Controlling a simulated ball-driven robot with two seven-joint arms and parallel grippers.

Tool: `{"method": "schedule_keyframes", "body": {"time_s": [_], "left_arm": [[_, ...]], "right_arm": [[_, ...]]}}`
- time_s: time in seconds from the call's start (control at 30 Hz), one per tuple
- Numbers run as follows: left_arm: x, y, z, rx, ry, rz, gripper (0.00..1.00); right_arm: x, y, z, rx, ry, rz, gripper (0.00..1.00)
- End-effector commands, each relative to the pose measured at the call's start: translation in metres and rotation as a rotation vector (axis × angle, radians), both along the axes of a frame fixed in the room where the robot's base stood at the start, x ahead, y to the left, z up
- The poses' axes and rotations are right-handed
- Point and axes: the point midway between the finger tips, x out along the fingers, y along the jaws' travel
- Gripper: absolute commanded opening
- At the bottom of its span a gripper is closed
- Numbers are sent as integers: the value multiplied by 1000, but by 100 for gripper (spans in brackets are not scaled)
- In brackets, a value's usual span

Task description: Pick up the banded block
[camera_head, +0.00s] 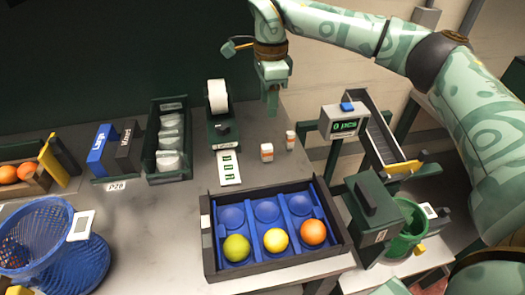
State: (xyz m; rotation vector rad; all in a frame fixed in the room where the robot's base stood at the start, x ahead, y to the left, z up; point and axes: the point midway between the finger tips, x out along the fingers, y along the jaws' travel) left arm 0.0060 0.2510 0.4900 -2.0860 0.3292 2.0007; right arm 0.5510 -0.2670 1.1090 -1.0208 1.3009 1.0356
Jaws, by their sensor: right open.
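Two small white objects with orange bands stand on the grey table. One, squarish and block-like (267,152), stands near the middle; the other, slimmer one (290,140) is just right of and behind it. They are small, so I cannot tell for certain which is the banded block. My right gripper (272,108) hangs with its fingers pointing down, above and behind both objects, apart from them. Its jaws are open, with nothing seen between them. My left gripper is not in view.
A dark tray (209,262) with blue cups holds a green, a yellow and an orange fruit in front. A label printer (222,130) stands left of the objects. A counter display (344,122) and chute (378,135) stand right. A blue basket (35,237) is far left.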

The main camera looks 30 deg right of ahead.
Motion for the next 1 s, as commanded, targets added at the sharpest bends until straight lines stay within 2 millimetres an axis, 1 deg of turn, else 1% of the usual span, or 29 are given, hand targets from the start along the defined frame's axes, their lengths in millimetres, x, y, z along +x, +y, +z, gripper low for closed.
{"method": "schedule_keyframes", "body": {"time_s": [0.07,0.13,0.3,0.4,0.5,0.67,0.9,1.0], "left_arm": [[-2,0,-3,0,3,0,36],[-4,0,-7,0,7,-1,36],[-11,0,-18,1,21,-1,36],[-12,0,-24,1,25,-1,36],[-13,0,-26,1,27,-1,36],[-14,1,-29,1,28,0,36],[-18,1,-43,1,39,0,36],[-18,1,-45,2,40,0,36]], "right_arm": [[0,-7,-6,-19,8,-15,47],[-1,-7,-20,-19,11,-15,47],[-1,-5,-65,-16,13,-13,47],[-1,-5,-86,-15,11,-13,47],[-1,-4,-100,-15,9,-14,47],[-1,-4,-111,-15,7,-13,47],[-1,3,-150,-14,10,-12,47],[-1,3,-159,-14,9,-13,47]]}}
